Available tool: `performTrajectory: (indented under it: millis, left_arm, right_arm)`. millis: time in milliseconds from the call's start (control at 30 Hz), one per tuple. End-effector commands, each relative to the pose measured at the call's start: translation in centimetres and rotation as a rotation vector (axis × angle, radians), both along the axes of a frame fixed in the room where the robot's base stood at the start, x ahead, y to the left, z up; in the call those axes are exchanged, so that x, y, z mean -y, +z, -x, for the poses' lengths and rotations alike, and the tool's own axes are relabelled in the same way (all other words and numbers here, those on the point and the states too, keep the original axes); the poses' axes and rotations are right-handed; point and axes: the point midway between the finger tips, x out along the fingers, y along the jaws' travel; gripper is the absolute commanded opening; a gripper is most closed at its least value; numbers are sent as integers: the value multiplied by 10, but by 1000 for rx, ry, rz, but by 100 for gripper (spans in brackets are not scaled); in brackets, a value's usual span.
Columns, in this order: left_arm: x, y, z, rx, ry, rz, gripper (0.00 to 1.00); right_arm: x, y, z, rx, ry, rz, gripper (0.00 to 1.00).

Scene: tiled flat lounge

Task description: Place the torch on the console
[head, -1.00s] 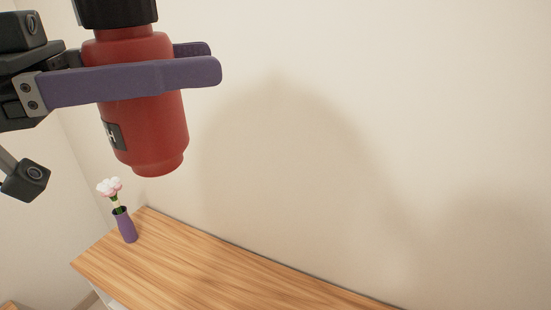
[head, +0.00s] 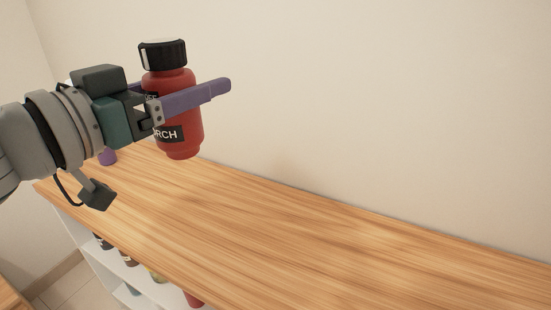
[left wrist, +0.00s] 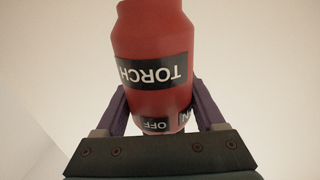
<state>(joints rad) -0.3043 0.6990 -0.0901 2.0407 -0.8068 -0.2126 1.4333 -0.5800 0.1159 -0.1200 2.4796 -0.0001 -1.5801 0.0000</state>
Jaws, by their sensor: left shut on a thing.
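The torch (head: 181,114) is a red cylinder with a black cap and a black label. My left gripper (head: 192,94) is shut on it, with purple fingers on both sides of its body. The torch is close to upright, cap up, and appears to be held above the console. In the left wrist view the torch (left wrist: 152,45) stands between the two fingers, with its "TORCH" label upside down. The console (head: 280,235) has a wooden top along the wall. My right gripper is not in view.
The purple vase (head: 108,157) at the console's far left end is mostly hidden behind my left arm. Several items stand on white shelves (head: 105,265) under the top. The middle and right of the top are clear. A pale wall rises behind.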

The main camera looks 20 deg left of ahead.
Motion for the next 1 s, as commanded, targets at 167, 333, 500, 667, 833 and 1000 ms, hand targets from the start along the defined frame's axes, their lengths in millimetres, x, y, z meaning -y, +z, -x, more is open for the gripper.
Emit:
performTrajectory:
  millis: [167,333,500,667,833,1000]
  left_arm:
    - [-10,-68,-3,0,82,5,4]
    - [-15,-89,-4,1,114,-1,4]
    - [-16,-126,-3,-1,121,1,4]
    - [-16,-178,-4,1,121,1,4]
    - [-16,-223,-4,1,119,1,4]
    - [-15,-243,-4,2,116,-1,4]
  right_arm:
    - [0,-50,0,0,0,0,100]
    - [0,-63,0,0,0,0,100]
    - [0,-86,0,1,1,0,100]
    - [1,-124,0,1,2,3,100]
    - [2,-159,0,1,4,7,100]
    - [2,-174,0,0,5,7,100]
